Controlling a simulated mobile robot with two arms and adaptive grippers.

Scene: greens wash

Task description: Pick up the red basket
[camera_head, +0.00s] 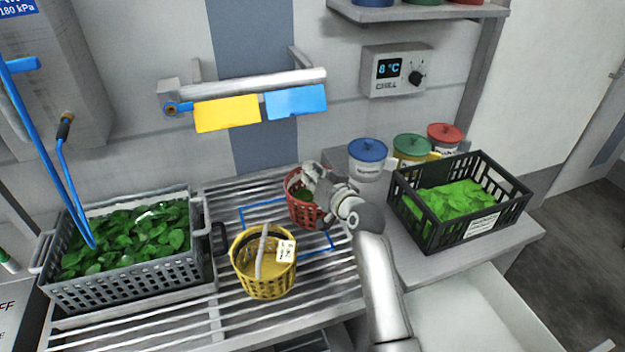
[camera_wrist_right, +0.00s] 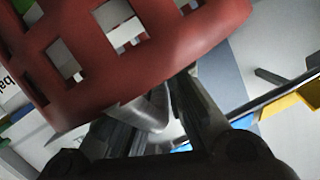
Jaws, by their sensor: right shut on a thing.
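The red basket (camera_head: 300,207) stands on the slatted rack, inside or over a blue outlined rectangle, with some green in it. In the right wrist view the basket's red lattice wall (camera_wrist_right: 130,60) fills the upper left, close to the fingers. My right gripper (camera_head: 312,180) is at the basket's top, shut on it; in the wrist view its fingers (camera_wrist_right: 160,115) close on a pale grey strip, likely the handle. The gripper hides part of the basket's rim. I cannot tell whether the basket touches the rack. My left gripper is not in view.
A yellow basket (camera_head: 264,278) with a tag stands just left of the red one. A grey crate of dark leaves (camera_head: 130,285) is at the left. A black crate of bright greens (camera_head: 425,235) and several lidded tubs (camera_head: 368,172) are at the right. A rail (camera_head: 245,92) hangs behind.

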